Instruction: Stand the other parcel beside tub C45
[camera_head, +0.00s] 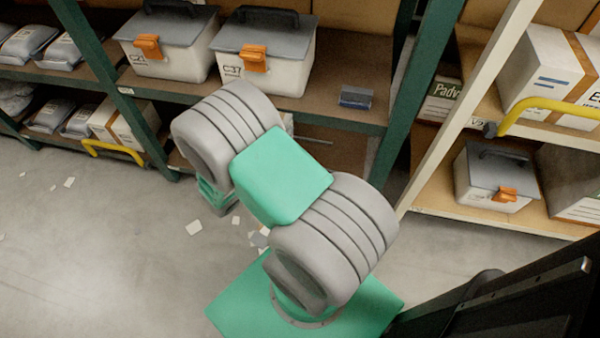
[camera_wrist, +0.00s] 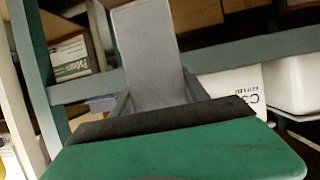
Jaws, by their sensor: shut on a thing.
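In the wrist view my gripper (camera_wrist: 158,98) is shut on a long flat grey parcel (camera_wrist: 148,50), which stretches away from the fingers. In the head view my arm hides the gripper and the held parcel. Two white tubs with grey lids and orange latches, a left tub (camera_head: 168,55) and a right tub (camera_head: 262,72), stand on the upper shelf of the green-post rack. I cannot read their labels surely. A small dark blue-grey box (camera_head: 357,97) lies on that shelf, right of the right tub. A white tub with a partly hidden label starting with C (camera_wrist: 228,80) is beyond the gripper in the wrist view.
A green post (camera_head: 418,75) bounds the shelf's right end. The rack at right has cream posts, a yellow rail (camera_head: 545,108), cartons and another white tub (camera_head: 490,178). Grey bagged parcels (camera_head: 58,50) lie at the left. Bare shelf surrounds the small box. Paper scraps lie on the floor.

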